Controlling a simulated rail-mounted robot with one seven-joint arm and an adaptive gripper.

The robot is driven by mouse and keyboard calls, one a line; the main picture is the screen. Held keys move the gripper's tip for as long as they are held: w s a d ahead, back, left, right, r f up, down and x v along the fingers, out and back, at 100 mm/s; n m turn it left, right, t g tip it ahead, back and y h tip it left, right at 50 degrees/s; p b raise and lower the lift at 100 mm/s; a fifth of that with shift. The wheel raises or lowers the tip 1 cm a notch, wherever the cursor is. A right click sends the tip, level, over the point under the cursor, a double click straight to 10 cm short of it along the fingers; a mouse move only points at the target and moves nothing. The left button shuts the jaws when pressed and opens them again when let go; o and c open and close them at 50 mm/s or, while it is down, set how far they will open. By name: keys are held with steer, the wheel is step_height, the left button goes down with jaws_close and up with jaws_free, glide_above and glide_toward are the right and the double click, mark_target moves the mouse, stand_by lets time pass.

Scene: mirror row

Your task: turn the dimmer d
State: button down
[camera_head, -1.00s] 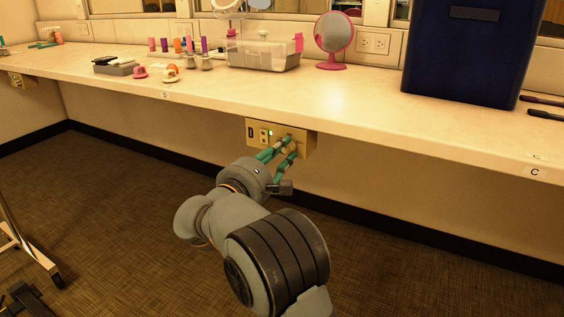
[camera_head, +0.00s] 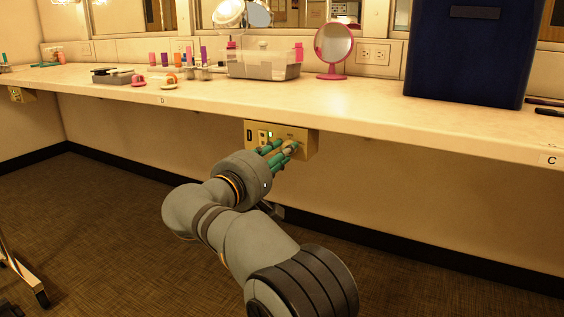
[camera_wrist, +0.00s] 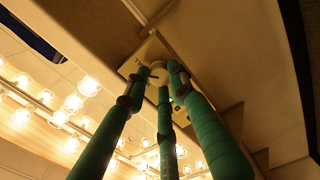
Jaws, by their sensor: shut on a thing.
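The dimmer box D (camera_head: 309,141) is a beige panel under the front edge of the counter, with a "D" on its left and a small green light. Its round knob (camera_wrist: 158,70) is pale and mostly covered by my fingers. My gripper (camera_head: 284,149) has green fingers and reaches up to the right part of the panel. In the wrist view the fingertips of my gripper (camera_wrist: 160,80) close around the knob from several sides. The knob's pointer or marking cannot be made out.
The white counter (camera_head: 370,118) overhangs the box. On it stand a dark blue bin (camera_head: 465,55), a pink round mirror (camera_head: 333,44), a clear tub (camera_head: 262,66) and small cosmetics. Another beige box (camera_head: 22,95) sits far left. The floor below is clear near the arm.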

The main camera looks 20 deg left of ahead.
steer(key=shift+a+f+m+b, duration=0.1)
steer(key=shift+a+m+b, duration=0.4)
steer(key=shift+m, duration=0.1)
steer(key=c, duration=1.7)
jaws_free()
steer(key=shift+o, duration=1.1)
steer(key=shift+d, duration=0.25)
steer(key=s+a, duration=0.2)
steer(key=s, duration=0.9)
steer(key=shift+s, duration=0.4)
steer(key=shift+a, duration=0.1)
